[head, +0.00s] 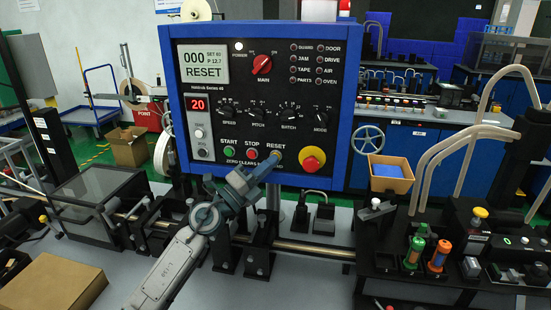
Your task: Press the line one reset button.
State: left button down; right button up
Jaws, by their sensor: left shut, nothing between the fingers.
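The blue-framed control panel (262,100) stands upright in the middle of the head view. Its screen (205,64) reads "000" and "RESET". Below the dials are the green START button (229,152) and the red STOP button (252,154). The RESET label is to their right, with the button under it mostly hidden by my gripper's tip. My left gripper (271,164) is shut and empty, its tip at the RESET button; I cannot tell whether it touches. My right gripper is not in view.
A red emergency knob on a yellow base (312,161) sits just right of RESET. A horizontal steel rod (300,246) and black brackets lie below the panel. A cardboard box (50,287) is at the lower left. Green and orange cylinders (438,256) stand at the right.

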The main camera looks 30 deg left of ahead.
pick_arm(q)
jog(key=shift+w, duration=0.25)
jog(key=shift+s+r, duration=0.1)
jog(key=shift+s, duration=0.4)
jog(key=shift+s+d+p, duration=0.1)
jog(key=shift+p, duration=0.25)
jog(key=s, duration=0.2)
jog(key=s+d+p, duration=0.1)
jog(key=s, duration=0.2)
jog(key=shift+s+d, duration=0.2)
jog(key=shift+s, duration=0.1)
dwell(0.7)
